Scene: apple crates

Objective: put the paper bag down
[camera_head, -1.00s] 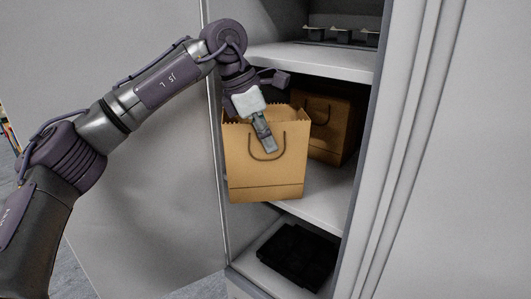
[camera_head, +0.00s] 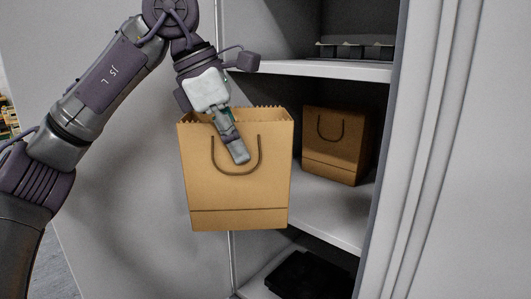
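A brown paper bag (camera_head: 237,192) with a dark looped handle hangs upright in front of the open cabinet, left of the middle of the view. My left gripper (camera_head: 238,155) comes down from above at the bag's upper front, over the handle. Its fingers look closed on the bag's upper front wall, but one finger is hidden, so the exact grip is hard to see. The bag is clear of the shelf behind it. My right gripper is out of view.
A second paper bag (camera_head: 337,143) stands on the middle shelf (camera_head: 335,210) of the cabinet. A dark tray (camera_head: 372,48) sits on the upper shelf (camera_head: 330,69), and a black crate (camera_head: 310,277) lies on the bottom shelf. The middle shelf has bare room in front of the second bag.

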